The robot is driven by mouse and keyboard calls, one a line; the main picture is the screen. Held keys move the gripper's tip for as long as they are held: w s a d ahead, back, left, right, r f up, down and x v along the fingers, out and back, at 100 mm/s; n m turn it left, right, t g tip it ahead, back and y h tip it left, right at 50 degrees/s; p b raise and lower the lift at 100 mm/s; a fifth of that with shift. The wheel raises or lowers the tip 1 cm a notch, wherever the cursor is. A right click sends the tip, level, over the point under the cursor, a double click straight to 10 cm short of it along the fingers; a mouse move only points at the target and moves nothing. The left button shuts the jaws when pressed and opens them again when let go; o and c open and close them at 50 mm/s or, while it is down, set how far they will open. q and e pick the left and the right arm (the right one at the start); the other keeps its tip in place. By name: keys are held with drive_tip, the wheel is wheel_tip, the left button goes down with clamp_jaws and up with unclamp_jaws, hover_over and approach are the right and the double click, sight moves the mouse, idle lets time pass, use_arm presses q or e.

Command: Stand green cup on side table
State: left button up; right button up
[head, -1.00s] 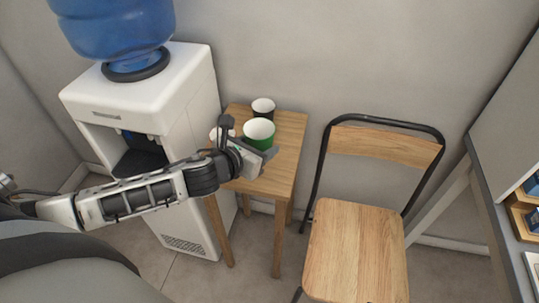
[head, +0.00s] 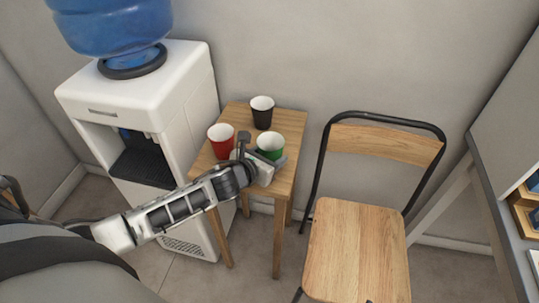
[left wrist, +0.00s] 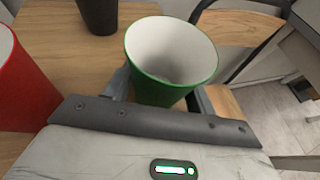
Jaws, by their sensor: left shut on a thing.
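The green cup (head: 270,146) is upright at the right side of the wooden side table (head: 288,120). It has a white inside and also shows in the left wrist view (left wrist: 165,88). My left gripper (head: 265,160) is shut on the green cup, with a finger on each side of it. The cup's base is hidden, so I cannot tell whether it touches the tabletop. My right gripper is not in view.
A red cup (head: 221,141) stands on the table left of my gripper, and a black cup (head: 262,112) stands at the back. A water dispenser (head: 135,100) is left of the table. A chair (head: 355,250) is to the right.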

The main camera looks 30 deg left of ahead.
use_arm(q)
drive_tip(key=shift+f, duration=0.1)
drive_tip(key=o, duration=0.5)
drive_tip(key=shift+f, duration=0.1)
drive_tip(key=o, duration=0.4)
drive_tip(key=shift+o, duration=0.2)
